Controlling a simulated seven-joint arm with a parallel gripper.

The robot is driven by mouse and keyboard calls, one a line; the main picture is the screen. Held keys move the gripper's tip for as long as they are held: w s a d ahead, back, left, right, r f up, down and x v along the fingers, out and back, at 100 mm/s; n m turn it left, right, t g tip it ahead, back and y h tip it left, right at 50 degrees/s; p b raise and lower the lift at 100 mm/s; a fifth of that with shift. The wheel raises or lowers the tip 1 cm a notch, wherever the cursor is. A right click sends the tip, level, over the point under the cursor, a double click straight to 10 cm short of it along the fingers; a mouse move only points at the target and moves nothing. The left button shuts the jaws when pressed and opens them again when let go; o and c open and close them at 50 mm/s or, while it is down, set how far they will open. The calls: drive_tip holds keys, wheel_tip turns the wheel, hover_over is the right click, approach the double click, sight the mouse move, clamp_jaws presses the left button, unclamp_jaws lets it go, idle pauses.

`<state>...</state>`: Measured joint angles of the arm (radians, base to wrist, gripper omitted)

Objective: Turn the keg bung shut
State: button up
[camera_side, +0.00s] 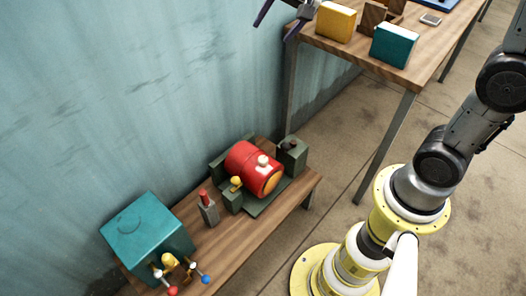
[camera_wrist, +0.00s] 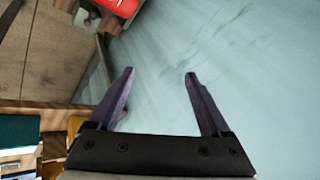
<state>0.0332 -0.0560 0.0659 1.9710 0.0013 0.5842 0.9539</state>
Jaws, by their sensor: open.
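The red keg (camera_side: 248,162) lies on its side in a dark green cradle (camera_side: 256,209) on the low wooden bench, its orange end facing front right. A white knob (camera_side: 263,161), which looks like the bung, stands on top of the keg; I cannot tell how far it is turned. My gripper (camera_side: 274,30) is at the top edge of the side view, well apart from the keg, with purple fingers spread and nothing between them. In the wrist view my gripper (camera_wrist: 160,74) is open in front of the blue wall, and part of the keg (camera_wrist: 118,8) shows at the top.
A teal box (camera_side: 147,228) with red, yellow and blue knobs stands at the bench's left, and a grey block with a red top (camera_side: 207,207) beside the keg. The higher table (camera_side: 400,72) holds a yellow box (camera_side: 336,22) and a teal box (camera_side: 394,46) near my gripper.

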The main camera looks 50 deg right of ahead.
drive_tip(key=w+d+f+m+g, duration=0.1)
drive_tip(key=w+f+m, duration=0.1)
drive_tip(key=w+f, duration=0.75)
drive_tip(key=m+g, duration=0.2)
drive_tip(key=g, duration=0.4)
approach(263, 159)
wheel_tip(263, 159, down, 9)
drive_tip(key=shift+s+d, duration=0.1)
drive_tip(key=shift+d, duration=0.05)
clamp_jaws()
